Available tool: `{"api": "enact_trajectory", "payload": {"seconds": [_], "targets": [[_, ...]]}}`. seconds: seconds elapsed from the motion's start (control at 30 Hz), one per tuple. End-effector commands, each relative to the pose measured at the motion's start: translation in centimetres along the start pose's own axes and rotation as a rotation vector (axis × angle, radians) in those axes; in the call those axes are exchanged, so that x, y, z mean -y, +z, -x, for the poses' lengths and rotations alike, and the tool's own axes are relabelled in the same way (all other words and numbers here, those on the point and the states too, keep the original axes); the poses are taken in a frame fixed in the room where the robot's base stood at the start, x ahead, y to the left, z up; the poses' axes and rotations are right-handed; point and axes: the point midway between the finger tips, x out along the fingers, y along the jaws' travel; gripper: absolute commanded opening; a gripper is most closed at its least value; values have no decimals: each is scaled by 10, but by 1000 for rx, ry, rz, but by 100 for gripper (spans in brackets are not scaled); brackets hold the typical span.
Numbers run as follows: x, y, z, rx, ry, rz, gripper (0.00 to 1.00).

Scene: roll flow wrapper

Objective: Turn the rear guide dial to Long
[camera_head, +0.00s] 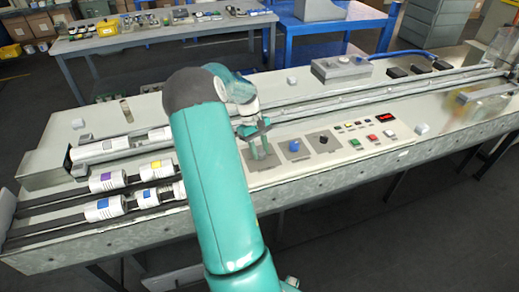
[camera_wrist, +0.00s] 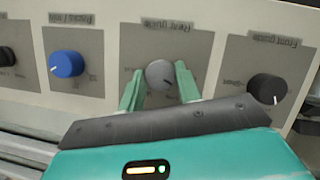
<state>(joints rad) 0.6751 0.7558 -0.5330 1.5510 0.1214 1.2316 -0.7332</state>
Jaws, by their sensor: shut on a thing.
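The rear guide dial (camera_wrist: 159,73) is a small grey knob on a grey plate labelled "Rear guide", seen upside down in the wrist view. A dark pointer mark shows near its lower right edge there. My gripper (camera_wrist: 160,79) has one green finger on each side of the dial and is shut on it. The small scale words beside the dial are partly covered by the fingers and too blurred to read. In the head view, my gripper (camera_head: 259,152) reaches down to the panel, and its fingers hide the dial.
A blue Packs/min dial (camera_wrist: 67,64) and a black front guide dial (camera_wrist: 266,88) flank the rear guide plate. Several coloured buttons (camera_head: 372,137) and a red display (camera_head: 385,118) lie farther right. Printed rolls (camera_head: 104,208) lie left of my arm. Rails run behind the panel.

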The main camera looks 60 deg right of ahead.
Motion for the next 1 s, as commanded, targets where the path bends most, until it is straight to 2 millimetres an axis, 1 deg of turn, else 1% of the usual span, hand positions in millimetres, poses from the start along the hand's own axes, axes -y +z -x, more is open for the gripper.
{"api": "enact_trajectory", "payload": {"seconds": [0.2, 0.5, 0.8, 1.0], "targets": [[-2, 0, 1, -3, -78, -190, 11], [-3, 1, 1, -2, -167, -405, 11], [-4, 0, 1, -4, -214, -518, 11], [-4, 0, 1, -4, -223, -539, 11]]}}
